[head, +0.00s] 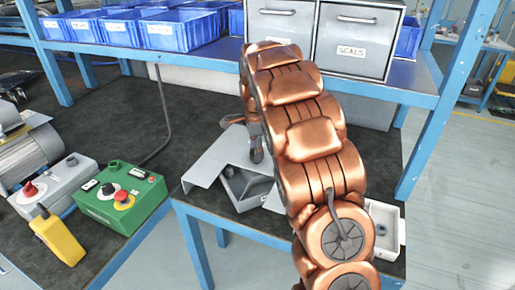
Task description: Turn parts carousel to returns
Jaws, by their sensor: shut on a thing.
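The parts carousel shows only in pieces around my copper arm. A flat grey plate (212,160) and an open dark-grey compartment (247,188) show left of the arm. A pale bin (384,222) with a small dark part inside shows on the right. Which of these pieces turn together I cannot tell. My gripper (256,153), dark and pointing down, is at the plate's right side, above the compartment. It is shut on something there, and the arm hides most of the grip. No label reading "returns" is visible.
A green control box (120,198) with a red button, a grey switch box (52,184) and a yellow pendant (58,238) stand at left. The shelf above holds blue bins (180,32) and grey drawers (357,40), close behind the arm. A blue post (430,125) stands at right.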

